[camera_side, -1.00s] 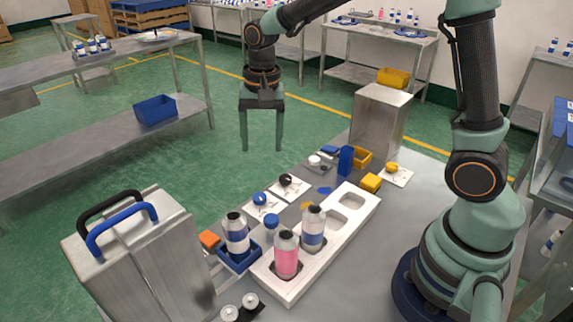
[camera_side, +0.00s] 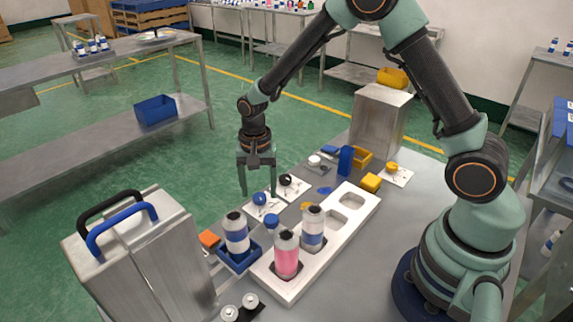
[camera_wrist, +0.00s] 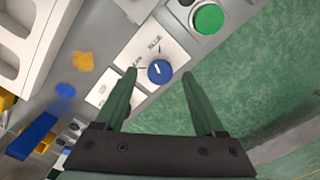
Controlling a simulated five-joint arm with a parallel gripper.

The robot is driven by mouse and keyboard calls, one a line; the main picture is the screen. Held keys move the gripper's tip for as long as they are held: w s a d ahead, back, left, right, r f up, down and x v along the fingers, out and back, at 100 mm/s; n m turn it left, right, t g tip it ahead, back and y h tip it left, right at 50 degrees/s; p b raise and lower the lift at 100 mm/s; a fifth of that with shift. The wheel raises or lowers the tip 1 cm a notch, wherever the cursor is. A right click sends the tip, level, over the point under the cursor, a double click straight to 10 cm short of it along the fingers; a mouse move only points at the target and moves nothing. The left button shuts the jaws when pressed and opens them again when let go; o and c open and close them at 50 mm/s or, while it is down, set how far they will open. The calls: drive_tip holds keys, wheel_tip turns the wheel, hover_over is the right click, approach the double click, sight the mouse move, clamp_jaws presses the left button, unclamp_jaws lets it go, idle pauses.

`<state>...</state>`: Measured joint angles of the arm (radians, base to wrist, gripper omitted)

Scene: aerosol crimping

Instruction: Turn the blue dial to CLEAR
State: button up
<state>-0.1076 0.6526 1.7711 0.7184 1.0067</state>
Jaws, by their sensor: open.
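The blue dial (camera_side: 260,198) sits on a white label plate near the far-left table edge in the side view. In the wrist view the blue dial (camera_wrist: 160,73) shows a short white mark near its middle, pointing roughly towards the top of the picture. Small dark words on its plate (camera_wrist: 150,52) are too blurred to read surely. My gripper (camera_side: 258,192) is open and empty, pointing down over the dial. In the wrist view the fingers of my gripper (camera_wrist: 159,75) appear on either side of the dial, apart from it.
A black knob (camera_side: 285,180) sits just behind the blue dial. A blue holder (camera_side: 241,263) with a bottle is in front. A green button (camera_wrist: 207,18) shows in the wrist view.

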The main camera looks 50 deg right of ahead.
drive_tip(key=shift+f, duration=0.65)
clamp_jaws()
drive_tip(key=n, duration=0.3)
drive_tip(key=shift+n, duration=0.4)
drive_tip(key=n, duration=0.3)
drive_tip(key=shift+n, duration=0.3)
drive_tip(key=n, duration=0.6)
drive_tip(key=shift+d, duration=0.1)
drive_tip(key=shift+r+n, duration=0.1)
drive_tip(key=shift+n, duration=0.3)
